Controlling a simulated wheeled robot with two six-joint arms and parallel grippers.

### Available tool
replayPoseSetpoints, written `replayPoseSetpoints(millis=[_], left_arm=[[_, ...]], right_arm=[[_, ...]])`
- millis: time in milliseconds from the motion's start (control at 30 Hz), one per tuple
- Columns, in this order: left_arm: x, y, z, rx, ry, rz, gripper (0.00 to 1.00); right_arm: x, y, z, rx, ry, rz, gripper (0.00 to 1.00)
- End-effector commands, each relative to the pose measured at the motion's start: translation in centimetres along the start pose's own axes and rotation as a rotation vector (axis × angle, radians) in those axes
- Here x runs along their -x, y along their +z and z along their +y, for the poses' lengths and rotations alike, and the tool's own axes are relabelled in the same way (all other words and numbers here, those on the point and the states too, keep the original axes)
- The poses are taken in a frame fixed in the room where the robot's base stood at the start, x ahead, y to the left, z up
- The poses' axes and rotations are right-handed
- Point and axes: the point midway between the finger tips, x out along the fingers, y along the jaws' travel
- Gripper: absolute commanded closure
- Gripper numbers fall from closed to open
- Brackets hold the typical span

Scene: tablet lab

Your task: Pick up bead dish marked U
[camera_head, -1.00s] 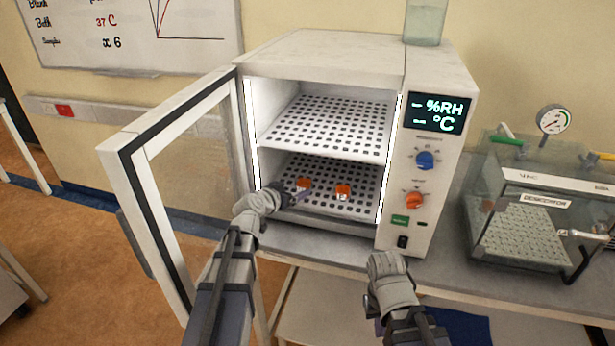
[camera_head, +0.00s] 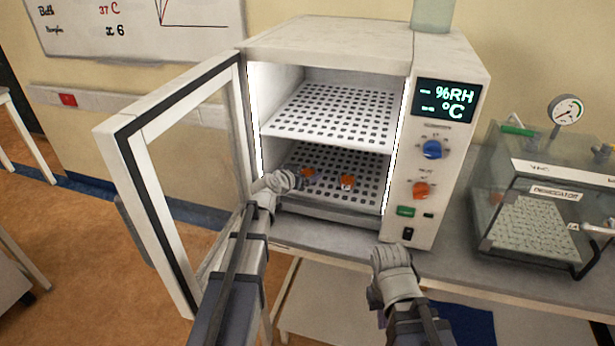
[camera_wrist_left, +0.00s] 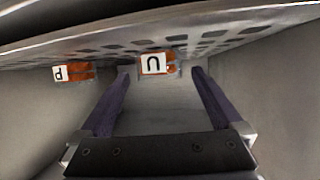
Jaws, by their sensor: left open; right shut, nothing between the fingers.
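The bead dish marked U (camera_wrist_left: 157,63) is orange with a white label. In the left wrist view it sits ahead, between the lines of my open left fingers (camera_wrist_left: 160,90), and nothing is between the fingertips. In the head view it appears to be the left orange dish (camera_head: 308,173) on the incubator's lower perforated shelf (camera_head: 375,170). My left gripper (camera_head: 299,181) reaches in at the shelf's front left, close to that dish; its fingers are mostly hidden there. My right gripper (camera_head: 380,318) is low in front of the bench, shut and empty, mostly hidden by its wrist.
A second orange dish (camera_head: 347,182) stands to the right; its label shows in the left wrist view (camera_wrist_left: 74,73). The incubator's glass door (camera_head: 185,170) stands open at left. The upper shelf (camera_head: 335,112) is empty. A desiccator (camera_head: 535,215) stands on the right.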

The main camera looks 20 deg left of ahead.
Motion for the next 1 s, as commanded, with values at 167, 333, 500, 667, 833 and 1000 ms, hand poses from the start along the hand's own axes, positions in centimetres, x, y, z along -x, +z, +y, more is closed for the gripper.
replayPoseSetpoints(millis=[167, 333, 500, 667, 833, 1000], left_arm=[[-2.6, 0.1, 0.0, 0.000, 0.002, 0.000, 0.00], [-2.5, 0.0, 0.1, 0.000, 0.001, 0.000, 0.00], [-2.5, 0.0, 0.1, 0.000, 0.001, 0.000, 0.14], [-2.5, 0.0, 0.1, 0.000, 0.001, 0.000, 0.31], [-2.5, 0.0, 0.1, 0.000, 0.001, 0.000, 0.51], [-2.5, 0.0, 0.1, 0.000, 0.001, 0.000, 0.70]], right_arm=[[-1.0, -0.1, -0.1, 0.000, 0.000, 0.000, 1.00], [-0.9, -0.1, -0.1, 0.000, 0.000, 0.000, 1.00], [-0.9, -0.1, -0.1, 0.000, 0.000, 0.000, 1.00], [-0.9, -0.1, -0.1, 0.000, 0.000, 0.000, 1.00], [-0.9, -0.1, -0.1, 0.000, 0.000, 0.000, 1.00], [-0.9, -0.1, -0.1, 0.000, 0.000, 0.000, 1.00]])
